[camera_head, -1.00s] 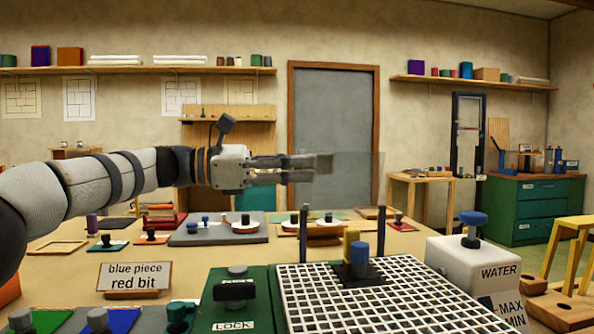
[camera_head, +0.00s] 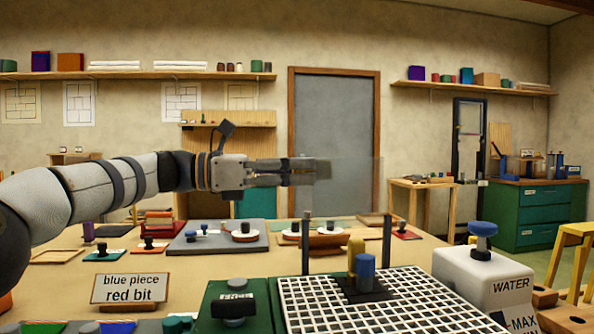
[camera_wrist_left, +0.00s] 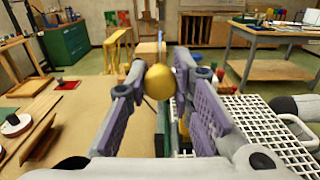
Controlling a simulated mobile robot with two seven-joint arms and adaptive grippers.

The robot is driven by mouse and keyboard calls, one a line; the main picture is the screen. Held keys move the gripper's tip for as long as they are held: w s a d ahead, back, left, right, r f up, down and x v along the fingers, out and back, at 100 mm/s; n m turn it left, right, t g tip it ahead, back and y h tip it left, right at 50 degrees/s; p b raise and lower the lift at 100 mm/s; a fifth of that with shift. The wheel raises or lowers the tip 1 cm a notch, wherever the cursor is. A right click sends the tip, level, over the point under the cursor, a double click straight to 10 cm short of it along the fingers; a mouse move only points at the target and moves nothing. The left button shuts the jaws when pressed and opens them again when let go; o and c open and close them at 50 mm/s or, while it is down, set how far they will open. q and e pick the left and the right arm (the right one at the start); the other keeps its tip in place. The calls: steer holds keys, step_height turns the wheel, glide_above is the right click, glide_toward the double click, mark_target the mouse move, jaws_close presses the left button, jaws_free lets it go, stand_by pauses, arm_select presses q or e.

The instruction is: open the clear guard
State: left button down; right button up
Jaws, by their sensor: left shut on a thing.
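My left gripper (camera_head: 318,171) reaches in from the left above the bench and is shut on the clear guard's knob. In the left wrist view, a round gold knob (camera_wrist_left: 159,82) sits between the two fingers. The clear guard (camera_head: 357,185) shows only as a faint see-through pane right of the fingertips, standing above the back of the white grid. Its lower edge and how it is mounted are hard to make out. My right gripper is in neither current view.
Below the pane are the white grid (camera_head: 425,304), two dark posts (camera_head: 387,240), a yellow post (camera_head: 355,246) and a blue-topped bit (camera_head: 365,268). A white water tank (camera_head: 482,275) stands right.

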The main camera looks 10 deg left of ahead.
arm_select(q)
steer(key=c, duration=1.4)
jaws_free()
steer(key=shift+f, duration=0.1)
steer(key=v, duration=1.2)
